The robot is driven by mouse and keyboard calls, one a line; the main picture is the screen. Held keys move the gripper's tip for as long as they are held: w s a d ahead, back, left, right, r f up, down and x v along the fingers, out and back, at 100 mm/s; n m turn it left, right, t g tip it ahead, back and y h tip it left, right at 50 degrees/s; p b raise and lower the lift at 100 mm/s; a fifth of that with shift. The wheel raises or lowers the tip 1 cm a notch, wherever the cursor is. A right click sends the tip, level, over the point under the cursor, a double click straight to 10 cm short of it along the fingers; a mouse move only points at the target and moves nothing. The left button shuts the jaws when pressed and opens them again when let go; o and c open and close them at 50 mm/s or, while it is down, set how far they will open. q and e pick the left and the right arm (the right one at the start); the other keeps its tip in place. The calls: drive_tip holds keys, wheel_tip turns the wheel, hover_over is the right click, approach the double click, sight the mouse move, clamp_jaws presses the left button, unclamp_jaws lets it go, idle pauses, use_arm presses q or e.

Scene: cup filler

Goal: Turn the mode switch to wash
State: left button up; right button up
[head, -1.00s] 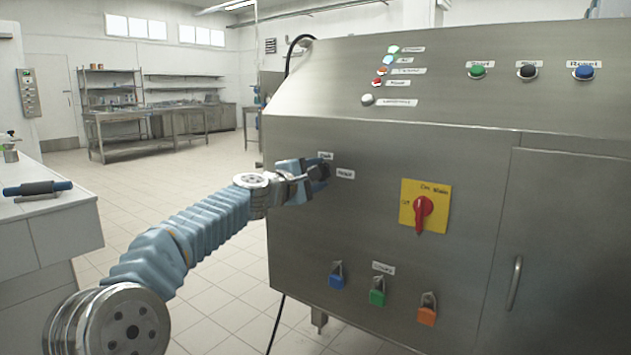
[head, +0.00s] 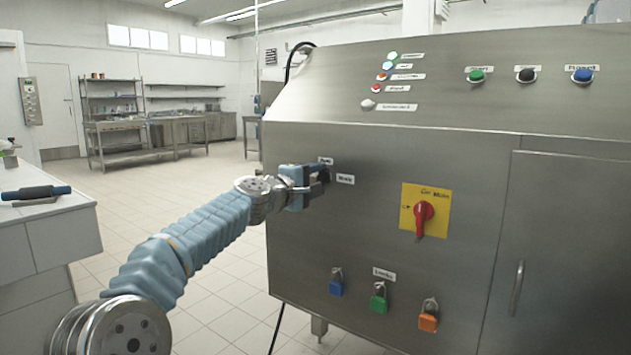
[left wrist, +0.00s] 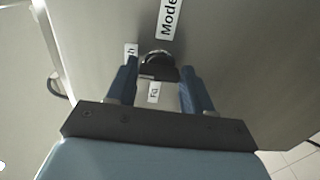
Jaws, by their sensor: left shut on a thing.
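The mode switch (left wrist: 158,66) is a dark knob with a bright rim on the machine's steel front, seen between my finger pads in the left wrist view. A label reading "Mode" (left wrist: 169,18) is above it. Partly hidden labels sit beside it, one ending in "h" (left wrist: 131,51) and one starting with "Fi" (left wrist: 153,92). My left gripper (head: 322,176) reaches the panel's left part in the head view and is shut on the switch. The gripper mostly hides the switch there, and its exact pointing direction is unclear. My right gripper is not in view.
A red main switch (head: 424,214) on a yellow plate is to the right. Blue (head: 336,287), green (head: 379,301) and orange (head: 428,319) padlocks hang below. Buttons and lamps line the upper panel. A white counter (head: 40,225) stands at left, with open floor between.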

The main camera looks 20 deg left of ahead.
use_arm(q)
drive_tip(key=o, duration=1)
drive_tip(key=shift+o, duration=0.2)
drive_tip(key=shift+s, duration=0.1)
drive_tip(key=shift+s+a+f+b, duration=0.15)
drive_tip(key=shift+s+a+b, duration=0.05)
drive_tip(key=shift+s+b, duration=0.15)
drive_tip(key=b+v, duration=0.4)
drive_tip(key=v, duration=0.8)
drive_tip(key=shift+s, duration=0.4)
drive_tip(key=shift+a, duration=0.1)
